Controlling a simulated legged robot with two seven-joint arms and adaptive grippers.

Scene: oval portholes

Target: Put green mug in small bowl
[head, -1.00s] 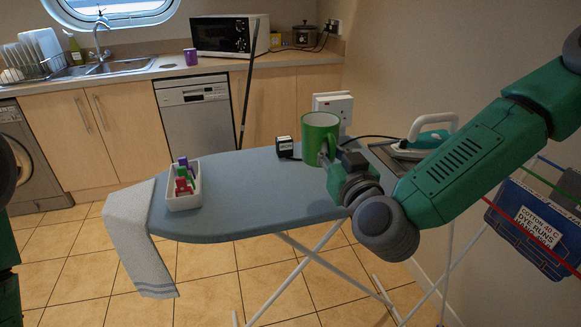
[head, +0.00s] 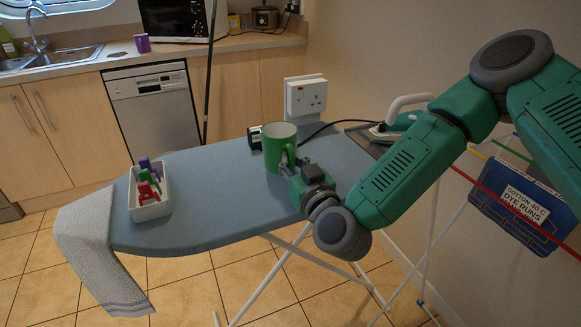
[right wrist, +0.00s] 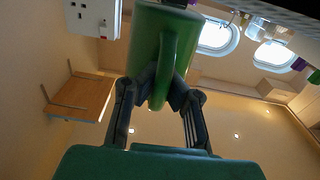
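The green mug (head: 279,147) is upright over the right-hand part of the blue ironing board (head: 215,195). I cannot tell whether its base touches the board. My right gripper (head: 291,167) is at the mug's near right side, with its fingers around the handle. In the right wrist view the mug (right wrist: 150,42) hangs at the top, its handle between the two fingertips (right wrist: 158,92), which close in on it. I see no small bowl in either view. My left gripper is out of view.
A white tray (head: 150,211) with coloured pegs stands on the board's left part, near a draped towel (head: 88,240). A black box (head: 255,138) is beside the mug. An iron (head: 400,122) stands behind my right arm. A purple mug (head: 142,43) is on the counter.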

